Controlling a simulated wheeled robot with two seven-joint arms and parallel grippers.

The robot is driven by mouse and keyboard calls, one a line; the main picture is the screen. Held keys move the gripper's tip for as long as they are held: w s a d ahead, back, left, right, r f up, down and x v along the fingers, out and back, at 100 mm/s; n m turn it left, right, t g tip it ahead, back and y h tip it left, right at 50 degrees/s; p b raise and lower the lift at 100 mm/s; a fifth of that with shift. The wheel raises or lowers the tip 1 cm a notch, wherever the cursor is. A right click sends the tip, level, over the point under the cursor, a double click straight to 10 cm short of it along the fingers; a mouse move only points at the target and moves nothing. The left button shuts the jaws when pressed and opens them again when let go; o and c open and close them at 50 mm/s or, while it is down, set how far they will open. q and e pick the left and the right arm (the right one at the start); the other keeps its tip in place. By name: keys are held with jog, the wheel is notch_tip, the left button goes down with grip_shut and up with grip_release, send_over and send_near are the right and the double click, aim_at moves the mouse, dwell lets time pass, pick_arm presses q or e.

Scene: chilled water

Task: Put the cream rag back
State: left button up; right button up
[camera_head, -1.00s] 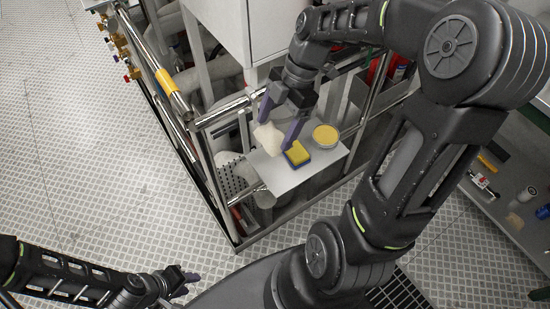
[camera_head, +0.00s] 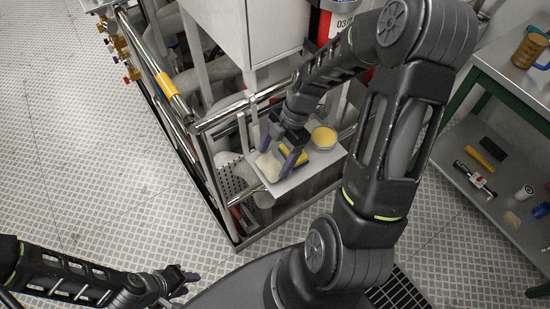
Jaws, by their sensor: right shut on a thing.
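The cream rag (camera_head: 269,167) is a small pale bundle at the left of a light metal shelf (camera_head: 297,182) on the pipe frame. My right gripper (camera_head: 278,154) reaches down from above with its purple fingers on either side of the rag, shut on it. The rag is low, at about shelf height; whether it touches the shelf I cannot tell. A yellow and dark sponge (camera_head: 297,153) lies right beside the right-hand finger, partly hidden by it. My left gripper (camera_head: 187,284) is over the floor at lower left, away from the shelf; its finger gap is unclear.
A round tin with a yellow top (camera_head: 324,137) stands on the shelf behind the sponge. Metal rails (camera_head: 239,107) and a white cabinet (camera_head: 247,27) close off the back. A bench (camera_head: 512,76) with a lower shelf of small items is at right. The floor at left is clear.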

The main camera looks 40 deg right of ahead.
jog(key=shift+f, duration=0.9)
jog(key=o, duration=1.2)
jog(key=b+v, duration=0.2)
jog(key=v, duration=1)
